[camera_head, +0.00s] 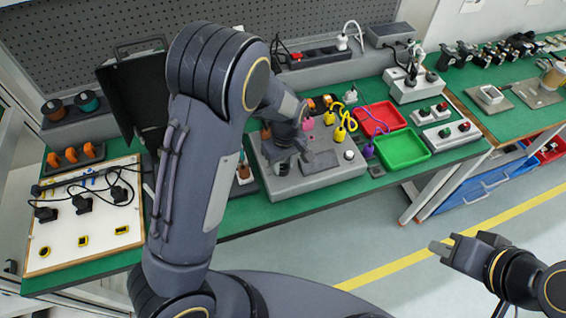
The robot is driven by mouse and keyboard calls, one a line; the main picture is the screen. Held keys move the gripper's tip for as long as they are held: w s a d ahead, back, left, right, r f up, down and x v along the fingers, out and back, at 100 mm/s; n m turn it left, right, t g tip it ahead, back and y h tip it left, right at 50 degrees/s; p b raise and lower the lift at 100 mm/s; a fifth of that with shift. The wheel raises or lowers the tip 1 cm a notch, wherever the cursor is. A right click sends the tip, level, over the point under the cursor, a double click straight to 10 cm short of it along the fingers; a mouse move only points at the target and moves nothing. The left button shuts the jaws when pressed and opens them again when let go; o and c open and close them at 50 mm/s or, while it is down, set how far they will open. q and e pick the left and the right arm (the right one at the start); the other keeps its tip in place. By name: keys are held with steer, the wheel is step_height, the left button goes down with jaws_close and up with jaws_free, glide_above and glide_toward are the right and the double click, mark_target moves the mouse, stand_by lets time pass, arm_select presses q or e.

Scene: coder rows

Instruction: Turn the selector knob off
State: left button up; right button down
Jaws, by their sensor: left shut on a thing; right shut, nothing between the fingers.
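A grey control box (335,178) stands on the green bench in the middle. My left arm reaches across from the left, and my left gripper (291,163) points down onto the top of this box. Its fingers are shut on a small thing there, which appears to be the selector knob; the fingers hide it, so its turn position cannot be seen. My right gripper (441,248) is shut and empty, above the floor in front of the bench, well apart from the box.
Yellow and purple plugs with cables crowd the box's back and right. A red tray (378,119) and a green tray (402,149) lie to the right. A white board (75,235) with black plugs lies left. The floor in front is clear.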

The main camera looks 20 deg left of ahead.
mark_target(284, 166)
arm_select(q)
steer(key=o, duration=1)
step_height(284, 166, up, 7)
steer(key=shift+w+d+f, duration=0.1)
steer(key=shift+w+d, duration=0.05)
steer(key=shift+r, duration=0.55)
